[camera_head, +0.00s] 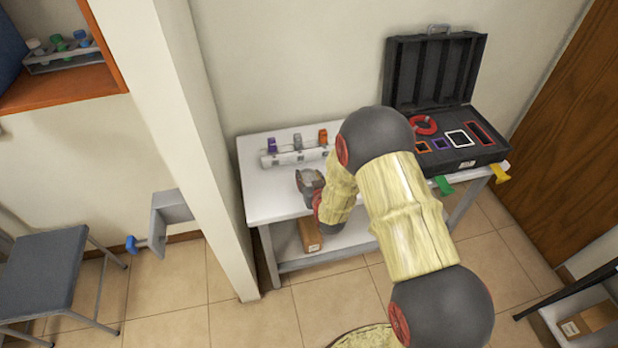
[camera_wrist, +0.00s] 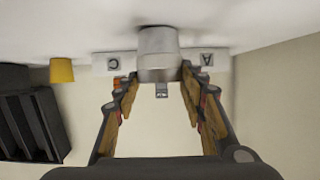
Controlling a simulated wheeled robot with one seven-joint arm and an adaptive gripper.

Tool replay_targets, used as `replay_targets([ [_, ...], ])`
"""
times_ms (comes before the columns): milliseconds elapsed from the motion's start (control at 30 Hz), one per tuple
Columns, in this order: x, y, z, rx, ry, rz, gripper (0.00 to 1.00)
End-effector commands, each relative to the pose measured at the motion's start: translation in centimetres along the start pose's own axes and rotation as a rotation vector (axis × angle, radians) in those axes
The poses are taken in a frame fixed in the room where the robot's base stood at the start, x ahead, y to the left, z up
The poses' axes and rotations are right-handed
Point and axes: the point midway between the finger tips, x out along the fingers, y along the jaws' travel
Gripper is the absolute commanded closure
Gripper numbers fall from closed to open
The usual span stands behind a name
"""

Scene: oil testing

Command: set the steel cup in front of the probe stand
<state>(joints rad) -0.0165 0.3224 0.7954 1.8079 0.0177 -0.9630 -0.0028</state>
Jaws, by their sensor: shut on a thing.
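The steel cup (camera_wrist: 158,45) is in the wrist view, where the scene appears upside down. My gripper (camera_wrist: 160,76) has its fingertips on both sides of the cup and is shut on it. The white probe stand (camera_wrist: 217,62) is directly behind the cup, with lettered labels showing on either side. In the head view the stand (camera_head: 297,157) is at the back of the white table, holding purple, grey and orange probes. My gripper (camera_head: 310,182) is in front of it there, and the cup is hidden. I cannot tell whether the cup touches the table.
An open black case (camera_head: 463,150) stands at the table's right. A yellow cup (camera_wrist: 61,70) stands between case and stand in the wrist view; my arm hides that area in the head view. The white table (camera_head: 262,205) is clear at front left. A pillar (camera_head: 185,130) borders its left.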

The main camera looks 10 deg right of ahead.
Motion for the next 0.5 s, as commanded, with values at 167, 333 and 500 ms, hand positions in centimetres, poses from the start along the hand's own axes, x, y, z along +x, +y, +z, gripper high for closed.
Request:
replay_targets([
  [167,0.10,0.01,0.33,0.000,-0.001,0.000,0.58],
  [333,0.08,0.01,0.26,0.000,-0.001,0.000,0.48],
  [500,0.08,0.01,0.25,0.000,0.000,0.000,0.41],
])
